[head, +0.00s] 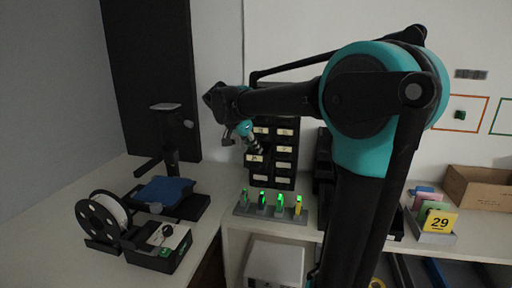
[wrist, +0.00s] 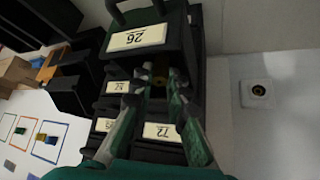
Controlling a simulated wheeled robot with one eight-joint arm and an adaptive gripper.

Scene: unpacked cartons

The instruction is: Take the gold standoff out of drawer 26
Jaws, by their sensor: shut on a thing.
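Drawer 26 shows in the wrist view with its white label (wrist: 137,38) upside down; it stands out from the dark drawer cabinet (head: 285,180). In the head view my gripper (head: 254,147) is at the cabinet's left column, just above a pulled-out drawer. In the wrist view my gripper (wrist: 159,78) has its two fingers reaching to the dark space beside the label. A small gold-brown piece, the gold standoff (wrist: 157,81), shows dimly between the fingertips, and the jaws are shut on it. Its lower part is hidden in shadow.
A grey rack (head: 270,214) with several green-lit pieces stands before the cabinet. A cardboard box (head: 480,188) and a yellow 29 card (head: 440,221) are at right.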

